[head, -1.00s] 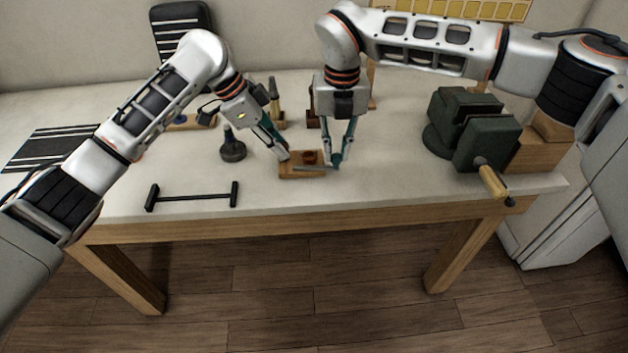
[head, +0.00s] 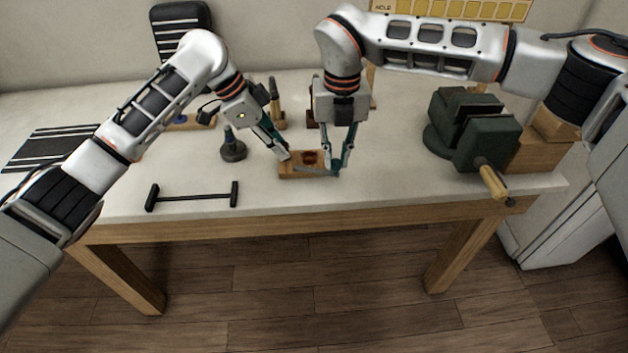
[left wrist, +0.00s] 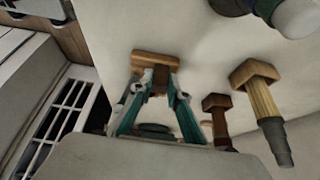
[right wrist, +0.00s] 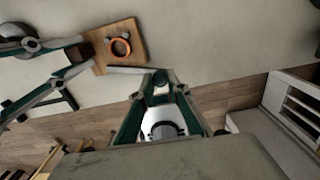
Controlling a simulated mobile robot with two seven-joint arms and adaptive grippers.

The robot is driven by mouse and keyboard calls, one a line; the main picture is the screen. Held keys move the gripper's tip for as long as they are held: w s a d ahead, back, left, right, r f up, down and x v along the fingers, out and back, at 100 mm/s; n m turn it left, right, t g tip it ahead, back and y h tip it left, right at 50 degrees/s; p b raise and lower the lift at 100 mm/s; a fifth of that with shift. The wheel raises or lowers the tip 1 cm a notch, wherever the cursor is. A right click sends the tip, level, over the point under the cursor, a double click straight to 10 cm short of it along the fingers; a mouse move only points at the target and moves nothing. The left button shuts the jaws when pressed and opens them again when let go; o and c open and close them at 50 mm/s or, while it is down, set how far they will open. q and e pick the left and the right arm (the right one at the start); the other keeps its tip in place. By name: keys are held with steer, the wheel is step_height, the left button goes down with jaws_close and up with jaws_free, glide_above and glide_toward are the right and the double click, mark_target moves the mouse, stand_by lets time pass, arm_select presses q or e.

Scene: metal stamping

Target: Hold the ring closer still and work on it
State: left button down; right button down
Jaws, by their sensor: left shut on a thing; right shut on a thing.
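A small copper-orange ring (head: 310,157) lies on a small wooden block (head: 323,156) near the table's front. In the right wrist view the ring (right wrist: 121,47) stands out on the block's face between small pegs. My left gripper (head: 286,157) is shut on the block's dark brown end piece, which shows between the fingers in the left wrist view (left wrist: 161,78). My right gripper (head: 337,172) is shut on a thin grey tool (head: 317,168) at the block's front right. The tool reaches left along the front of the block, close to the ring; contact cannot be told.
A dark green vise (head: 485,145) stands on the right of the table (head: 390,195). A dark stand (head: 232,149) and a black bar (head: 192,198) are left of the block. Hammers (head: 276,104) stand behind. The table between block and vise is clear.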

steer(key=shift+s+f, duration=0.1)
steer(key=shift+s, duration=0.05)
steer(key=shift+s+a, duration=0.2)
steer(key=shift+s, duration=0.3)
steer(key=shift+s+a, duration=0.15)
steer(key=shift+s, duration=0.3)
